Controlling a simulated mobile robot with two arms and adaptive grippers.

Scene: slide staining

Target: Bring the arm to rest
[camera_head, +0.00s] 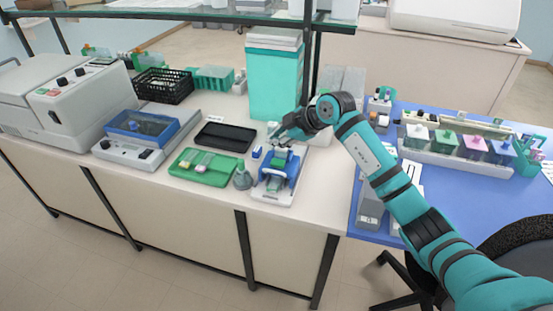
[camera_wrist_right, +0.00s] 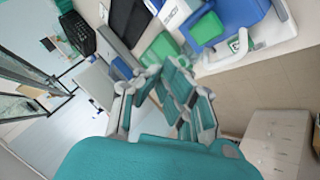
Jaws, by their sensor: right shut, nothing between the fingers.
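My right arm (camera_head: 405,195) reaches in from the lower right, with teal links and dark joints. Its gripper (camera_head: 280,135) is over the bench, above and just behind the small blue-and-white device (camera_head: 275,178) near the front edge. The fingers look shut and empty. In the right wrist view the gripper (camera_wrist_right: 160,72) shows with teal and grey fingers, and the blue-and-white device (camera_wrist_right: 235,25) lies at the upper right, apart from it. My left gripper is not in view.
A green tray (camera_head: 205,178) with small items and a black tray (camera_head: 225,148) lie left of the device. A tall teal box (camera_head: 275,85) stands behind my gripper. Several coloured jars sit in a white rack (camera_head: 445,162) on the blue mat. A dark chair (camera_head: 515,240) stands at right.

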